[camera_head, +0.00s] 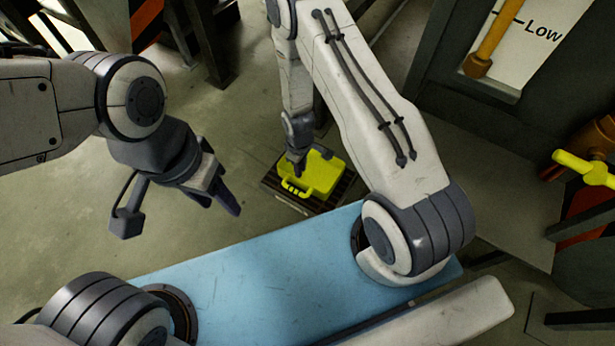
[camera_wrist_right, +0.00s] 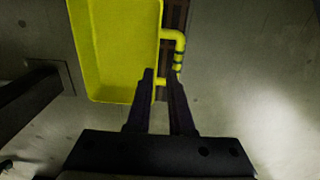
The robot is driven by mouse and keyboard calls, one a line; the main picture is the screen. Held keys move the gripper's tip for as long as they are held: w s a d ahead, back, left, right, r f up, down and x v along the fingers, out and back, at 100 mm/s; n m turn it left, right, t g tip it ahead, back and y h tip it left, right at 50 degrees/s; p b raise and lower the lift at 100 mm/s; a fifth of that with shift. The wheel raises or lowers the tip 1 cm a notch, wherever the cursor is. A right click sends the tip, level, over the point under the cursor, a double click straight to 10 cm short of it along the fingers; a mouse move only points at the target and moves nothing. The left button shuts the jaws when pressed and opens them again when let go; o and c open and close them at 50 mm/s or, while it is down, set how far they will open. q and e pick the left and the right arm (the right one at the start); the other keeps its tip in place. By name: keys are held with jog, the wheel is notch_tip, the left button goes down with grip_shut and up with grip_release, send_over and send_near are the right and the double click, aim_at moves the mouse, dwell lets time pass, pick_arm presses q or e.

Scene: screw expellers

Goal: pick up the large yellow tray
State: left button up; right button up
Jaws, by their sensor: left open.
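The large yellow tray (camera_head: 318,176) lies on a dark slatted grate on the floor, beyond the blue surface. Its looped handle (camera_head: 296,189) is on the near left side. In the right wrist view the tray (camera_wrist_right: 115,45) fills the upper left, with its handle (camera_wrist_right: 180,52) on its right edge. My right gripper (camera_head: 298,168) is right by the handle; in the wrist view its fingers (camera_wrist_right: 160,73) are apart, with a yellow end of the handle showing between the tips. I cannot tell whether they touch it. My left gripper (camera_head: 222,200) is open and empty, left of the tray.
The dark grate (camera_head: 275,190) is set in the floor under the tray. Dark metal legs (camera_head: 205,45) stand at the upper left. Machinery with a yellow valve handle (camera_head: 585,168) is at the right. The floor left of the tray is clear.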

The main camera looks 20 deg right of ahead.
aim_at(302, 181)
notch_tip(302, 181, down, 6)
jog(key=b, duration=0.3)
jog(key=shift+d+r, duration=0.15)
jog(key=shift+r, duration=0.05)
notch_tip(302, 181, down, 5)
jog(key=b, duration=0.4)
jog(key=shift+w+d, duration=0.1)
jog(key=shift+d, duration=0.05)
grip_shut()
dwell(0.8)
